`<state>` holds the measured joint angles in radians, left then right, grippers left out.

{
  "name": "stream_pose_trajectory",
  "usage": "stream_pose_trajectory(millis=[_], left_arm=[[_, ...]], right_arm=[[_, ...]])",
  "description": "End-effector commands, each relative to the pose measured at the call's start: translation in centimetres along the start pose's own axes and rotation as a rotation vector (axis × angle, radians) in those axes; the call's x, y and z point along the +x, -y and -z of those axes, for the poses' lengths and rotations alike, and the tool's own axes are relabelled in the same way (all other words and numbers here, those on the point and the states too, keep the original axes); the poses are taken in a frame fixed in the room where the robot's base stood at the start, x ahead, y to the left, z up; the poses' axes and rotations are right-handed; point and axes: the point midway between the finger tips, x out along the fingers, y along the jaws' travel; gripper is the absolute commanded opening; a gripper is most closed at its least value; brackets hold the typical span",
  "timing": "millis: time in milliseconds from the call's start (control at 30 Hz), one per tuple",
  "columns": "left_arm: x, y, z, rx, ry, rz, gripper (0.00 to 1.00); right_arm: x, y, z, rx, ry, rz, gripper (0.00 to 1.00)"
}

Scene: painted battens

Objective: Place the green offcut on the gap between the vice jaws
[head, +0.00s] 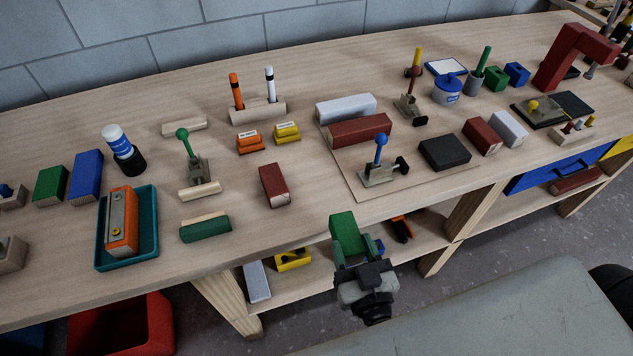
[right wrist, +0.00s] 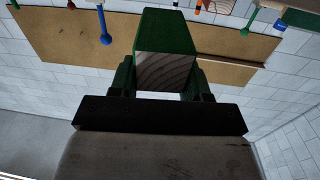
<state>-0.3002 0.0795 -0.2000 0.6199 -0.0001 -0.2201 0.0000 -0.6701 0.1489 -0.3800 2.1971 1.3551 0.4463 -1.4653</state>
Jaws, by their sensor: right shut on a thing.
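The green offcut (head: 346,232) is a green-painted block held in my right gripper (head: 350,252), out in front of the bench's front edge and apart from the bench top. In the right wrist view, the green offcut (right wrist: 167,35) sits between the two fingers of the right gripper (right wrist: 161,82), with its bare wood end grain facing the camera. I cannot tell for certain which pieces are the vice jaws. Two pale blocks at the far left edge, one farther back (head: 12,200) and one nearer (head: 10,258), are partly cut off. My left gripper is not in view.
A thin board (head: 430,183) carries a blue-handled clamp (head: 379,172) and a black block (head: 444,153). A red-brown block (head: 274,186), a green batten (head: 205,229) and a teal tray (head: 151,245) stand left. Bare bench lies between the red-brown block and the board.

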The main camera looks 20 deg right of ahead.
Motion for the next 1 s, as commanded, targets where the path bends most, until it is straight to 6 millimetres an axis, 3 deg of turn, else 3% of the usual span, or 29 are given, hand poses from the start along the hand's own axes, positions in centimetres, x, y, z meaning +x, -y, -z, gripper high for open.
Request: stream_pose_trajectory(millis=[267, 667, 767, 1000], left_arm=[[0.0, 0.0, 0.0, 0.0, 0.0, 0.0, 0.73], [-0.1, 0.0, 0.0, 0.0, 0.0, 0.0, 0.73], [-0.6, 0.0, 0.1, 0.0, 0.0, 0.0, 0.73], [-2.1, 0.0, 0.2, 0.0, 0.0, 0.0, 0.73]], right_arm=[[-1.5, 1.2, -1.6, 0.0, -0.001, 0.006, 0.19], [-1.3, 1.2, -1.5, -0.001, -0.005, 0.007, 0.19], [0.2, 1.2, -1.3, -0.001, -0.007, 0.005, 0.19], [6.6, 1.3, -1.1, 0.0, -0.009, 0.005, 0.19]])
